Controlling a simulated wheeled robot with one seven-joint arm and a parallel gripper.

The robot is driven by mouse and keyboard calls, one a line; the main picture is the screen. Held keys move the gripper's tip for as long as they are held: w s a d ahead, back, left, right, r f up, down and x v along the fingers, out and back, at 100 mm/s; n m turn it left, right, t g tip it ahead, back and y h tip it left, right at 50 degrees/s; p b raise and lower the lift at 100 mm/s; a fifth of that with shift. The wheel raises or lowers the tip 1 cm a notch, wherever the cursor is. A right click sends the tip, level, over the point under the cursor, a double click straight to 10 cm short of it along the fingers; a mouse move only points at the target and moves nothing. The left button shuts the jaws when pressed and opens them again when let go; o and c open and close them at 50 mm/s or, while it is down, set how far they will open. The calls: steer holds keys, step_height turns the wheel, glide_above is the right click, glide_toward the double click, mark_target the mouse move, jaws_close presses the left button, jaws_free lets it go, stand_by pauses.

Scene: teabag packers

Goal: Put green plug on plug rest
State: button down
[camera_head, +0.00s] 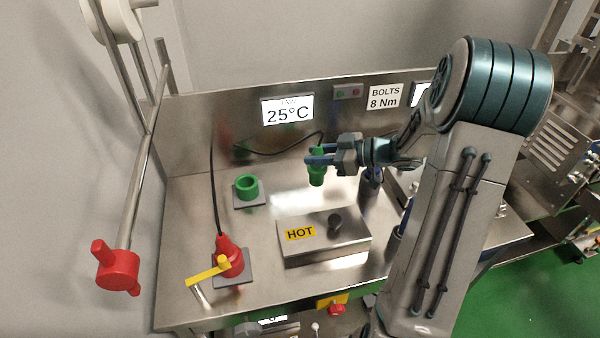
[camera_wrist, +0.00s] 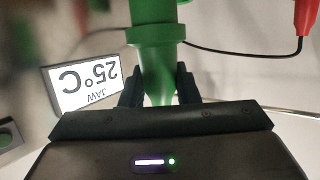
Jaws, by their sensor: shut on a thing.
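The green plug (camera_head: 317,172) is held in the air by my gripper (camera_head: 312,159), which is shut on it, above the steel bench behind the box marked HOT. In the wrist view the green plug (camera_wrist: 155,50) sits between the dark fingers (camera_wrist: 158,88). A black cable runs from the plug along the back panel. A green ring-shaped holder (camera_head: 246,187) on a grey square plate stands to the left, apart from the plug; it looks like the plug rest, and its ring looks empty.
A box marked HOT (camera_head: 324,240) with a dark knob stands at the bench front. A red plug (camera_head: 230,256) with a yellow lever (camera_head: 208,270) stands front left. The bench between plug and green holder is clear.

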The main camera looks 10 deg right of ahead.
steer(key=shift+w+a+f, duration=0.55)
steer(key=shift+a+f, duration=0.1)
steer(key=shift+f, duration=0.5)
steer(key=shift+w+a+f, duration=0.6)
steer(key=shift+f, duration=0.6)
steer(key=shift+w+a+f, duration=0.55)
steer(key=shift+a+f, duration=0.1)
steer(key=shift+f, duration=0.5)
steer(key=shift+f, duration=0.2)
steer(key=c, duration=1.1)
jaws_free()
